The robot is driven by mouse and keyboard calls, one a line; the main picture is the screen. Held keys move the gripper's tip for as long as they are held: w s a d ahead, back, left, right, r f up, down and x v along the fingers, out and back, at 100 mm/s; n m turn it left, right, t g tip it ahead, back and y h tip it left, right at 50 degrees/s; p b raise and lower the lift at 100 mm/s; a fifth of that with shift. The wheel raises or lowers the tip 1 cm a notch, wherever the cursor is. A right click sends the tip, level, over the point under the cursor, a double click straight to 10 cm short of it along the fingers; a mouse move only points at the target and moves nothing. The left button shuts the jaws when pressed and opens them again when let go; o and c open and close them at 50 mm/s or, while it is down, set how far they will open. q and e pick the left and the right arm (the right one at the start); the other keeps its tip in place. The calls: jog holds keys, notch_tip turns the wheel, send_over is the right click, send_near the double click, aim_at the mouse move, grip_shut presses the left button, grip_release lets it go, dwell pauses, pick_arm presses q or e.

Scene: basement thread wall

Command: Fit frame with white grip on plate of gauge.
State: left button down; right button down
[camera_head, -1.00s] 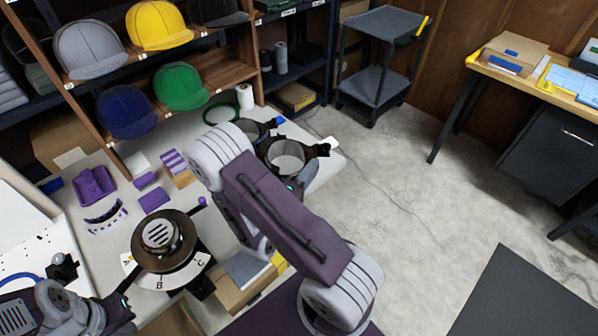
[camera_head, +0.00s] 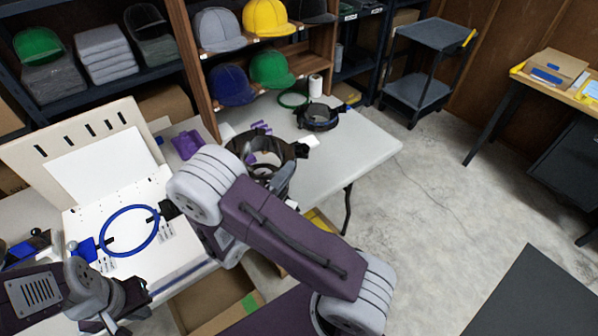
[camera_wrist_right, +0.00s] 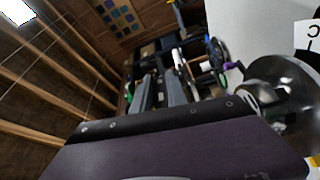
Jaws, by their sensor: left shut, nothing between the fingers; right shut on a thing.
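The frame with the white grip is a dark ring (camera_head: 234,146), raised above the table in the head view. Its white grip (camera_head: 307,141) sticks out to the right. My right gripper (camera_head: 284,180) is shut on this frame at its near side, mostly hidden behind my own arm. The gauge is hidden in the head view by my right arm and the frame. In the right wrist view, a white plate lettered C (camera_wrist_right: 312,34) at the right edge looks like the gauge's. My left gripper (camera_head: 130,300) is shut and empty at the lower left, away from the frame.
A similar frame with a blue grip (camera_head: 318,118) lies on the table (camera_head: 365,150) behind. A blue hoop (camera_head: 128,232) lies on a white board at left. Shelves with caps (camera_head: 265,18) stand behind. The table's right end is clear.

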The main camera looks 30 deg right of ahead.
jog(key=shift+d+f, duration=0.15)
jog(key=shift+d, duration=0.05)
jog(key=shift+w+a+f+b, duration=0.1)
jog(key=shift+a+f+b, duration=0.2)
jog(key=shift+b, duration=0.2)
notch_tip(320, 180, down, 9)
jog(key=w+b, duration=0.1)
jog(key=b, duration=0.6)
jog(key=shift+w+r, duration=0.2)
jog(key=shift+w, duration=0.1)
jog(key=shift+f+b, duration=0.6)
jog(key=shift+b, duration=0.2)
